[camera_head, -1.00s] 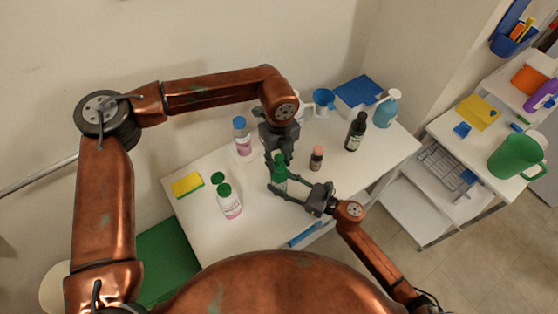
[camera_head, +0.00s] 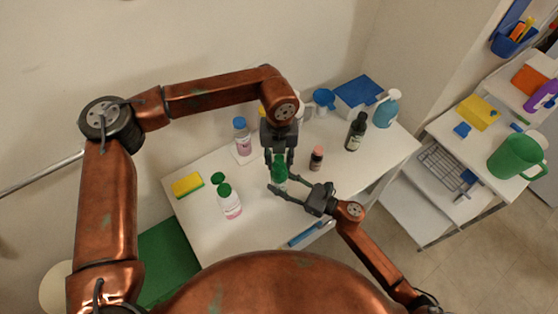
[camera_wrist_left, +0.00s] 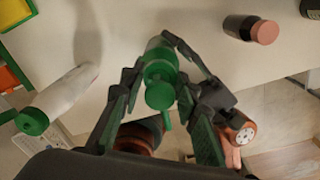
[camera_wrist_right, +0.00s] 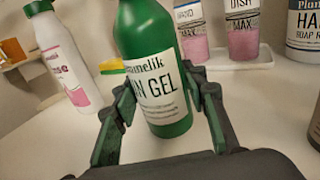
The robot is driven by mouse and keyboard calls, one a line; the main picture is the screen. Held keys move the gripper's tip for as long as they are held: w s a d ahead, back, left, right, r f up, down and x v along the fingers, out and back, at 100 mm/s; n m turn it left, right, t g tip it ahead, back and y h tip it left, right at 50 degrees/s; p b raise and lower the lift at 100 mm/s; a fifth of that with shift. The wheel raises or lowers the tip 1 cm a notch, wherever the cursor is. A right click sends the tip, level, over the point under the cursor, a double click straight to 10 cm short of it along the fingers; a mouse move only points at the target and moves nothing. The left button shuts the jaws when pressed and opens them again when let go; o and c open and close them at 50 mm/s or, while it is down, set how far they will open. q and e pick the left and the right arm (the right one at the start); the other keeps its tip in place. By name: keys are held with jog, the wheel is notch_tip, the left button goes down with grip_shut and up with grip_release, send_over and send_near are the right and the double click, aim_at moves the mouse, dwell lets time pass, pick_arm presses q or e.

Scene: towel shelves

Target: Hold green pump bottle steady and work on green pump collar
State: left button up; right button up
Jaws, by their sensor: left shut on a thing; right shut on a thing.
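The green pump bottle (camera_head: 280,173) stands upright on the white table. In the right wrist view its green body (camera_wrist_right: 145,35) carries a white label ending in "GEL". My right gripper (camera_head: 278,187) is shut around the body from the side; its fingers flank the bottle in the right wrist view (camera_wrist_right: 158,115). My left gripper (camera_head: 279,158) points down from above and is shut on the green pump collar (camera_wrist_left: 160,72). The pump head (camera_wrist_left: 160,96) shows between its fingers in the left wrist view. In the head view the fingers partly hide the collar.
A white bottle with green cap (camera_head: 230,203) and a yellow sponge (camera_head: 187,185) are left. A small dark bottle with pink cap (camera_head: 316,158) stands close on the right, a dark bottle (camera_head: 356,132) beyond it. A blue-capped bottle (camera_head: 241,138) stands behind. The table front is mostly clear.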

pick_arm(q)
jog(key=shift+m, duration=0.9)
jog(key=o, duration=1.2)
jog(key=shift+c, duration=0.2)
jog(key=shift+r, duration=0.1)
notch_tip(320, 180, up, 12)
jog(key=shift+f, duration=0.1)
